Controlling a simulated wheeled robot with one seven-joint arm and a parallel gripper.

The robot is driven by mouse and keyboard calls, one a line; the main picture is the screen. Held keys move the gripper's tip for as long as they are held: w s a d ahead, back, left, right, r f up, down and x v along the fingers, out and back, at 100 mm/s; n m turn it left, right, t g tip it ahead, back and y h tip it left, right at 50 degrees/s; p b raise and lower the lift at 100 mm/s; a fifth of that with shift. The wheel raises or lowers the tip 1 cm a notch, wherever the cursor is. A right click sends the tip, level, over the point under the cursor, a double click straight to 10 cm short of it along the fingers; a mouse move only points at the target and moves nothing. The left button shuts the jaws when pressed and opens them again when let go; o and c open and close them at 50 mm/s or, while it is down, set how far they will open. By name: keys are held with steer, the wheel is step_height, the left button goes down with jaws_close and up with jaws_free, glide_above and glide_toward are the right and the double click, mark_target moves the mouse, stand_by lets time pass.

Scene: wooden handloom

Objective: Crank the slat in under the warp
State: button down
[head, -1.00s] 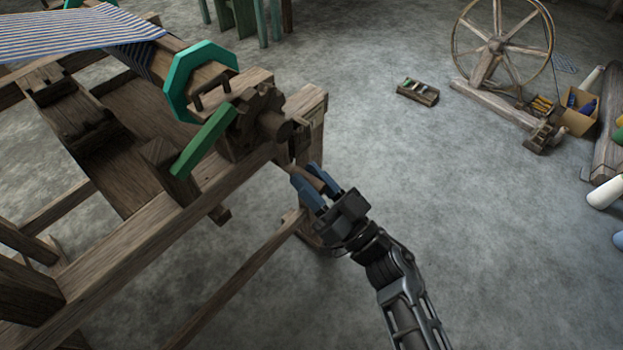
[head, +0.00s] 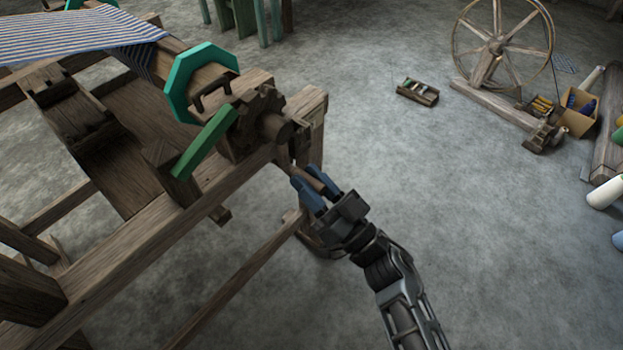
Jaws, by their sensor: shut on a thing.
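The striped blue-and-white warp (head: 85,38) lies over the loom's beam at the upper left. A green eight-sided flange (head: 182,84) sits on the beam end, beside a toothed wooden wheel (head: 253,118) and its shaft. A green bar (head: 205,142) slants against the wheel. The crank arm is mostly hidden behind the post and fingers. I cannot make out the slat for certain.
The loom's long side rail (head: 130,245) and a lower brace (head: 235,285) run left of my arm. A small tray (head: 417,92), a spinning wheel (head: 497,45) and a cardboard box (head: 578,118) stand farther back.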

steer(key=shift+s+a+p, duration=0.2)
steer(key=shift+p, duration=0.1)
steer(key=s+a+r+m+h+p, duration=0.2)
steer(key=s+r+m+h+p, duration=0.1)
steer(key=m+p, duration=0.6)
steer(key=s+a+r+m+h+p, duration=0.3)
steer(key=r+m+p, duration=0.3)
steer(key=m+p, duration=0.3)
steer(key=shift+s+a+t+h, duration=0.15)
steer(key=shift+s+t+h, duration=0.15)
steer(key=shift+h, duration=0.4)
stand_by(0.7)
steer(key=shift+r, duration=0.35)
stand_by(0.4)
steer(key=c, duration=1)
jaws_free()
steer(key=shift+c, duration=0.2)
steer(key=shift+o, duration=0.8)
steer(key=shift+f, duration=0.15)
